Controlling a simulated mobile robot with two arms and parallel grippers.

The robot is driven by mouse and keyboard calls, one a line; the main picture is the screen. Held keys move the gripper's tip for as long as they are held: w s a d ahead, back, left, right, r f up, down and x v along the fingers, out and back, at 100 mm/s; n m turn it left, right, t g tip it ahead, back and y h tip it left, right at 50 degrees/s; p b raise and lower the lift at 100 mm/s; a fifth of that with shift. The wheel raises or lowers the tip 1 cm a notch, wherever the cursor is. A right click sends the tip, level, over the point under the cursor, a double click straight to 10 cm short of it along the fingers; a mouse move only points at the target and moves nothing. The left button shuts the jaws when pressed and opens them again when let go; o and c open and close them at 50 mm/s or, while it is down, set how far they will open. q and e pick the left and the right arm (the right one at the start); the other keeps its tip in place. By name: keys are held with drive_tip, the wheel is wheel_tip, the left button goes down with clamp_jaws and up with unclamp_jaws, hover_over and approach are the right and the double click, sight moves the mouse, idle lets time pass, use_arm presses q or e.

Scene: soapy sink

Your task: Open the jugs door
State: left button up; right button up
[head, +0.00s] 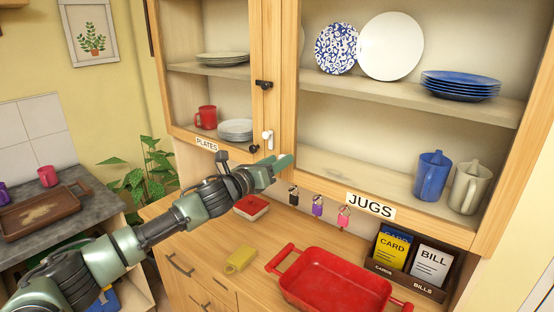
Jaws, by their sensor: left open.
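The jugs door (285,75) is the wide wooden-framed right-hand door of the wall cabinet, with a JUGS label (371,207) on its lower rail. It appears closed. A blue jug (431,178) and a beige jug (468,188) stand on the lower shelf behind it. A white handle (267,138) and a black knob (254,149) sit near where the two doors meet. My left gripper (281,163) is open, just below the white handle, near the door's lower left corner. I cannot tell whether it touches the door. My right gripper is out of view.
The plates door (207,144) is at the left, with a black latch (263,84) above.

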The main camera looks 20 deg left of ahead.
use_arm(q)
clamp_jaws()
idle(1.4)
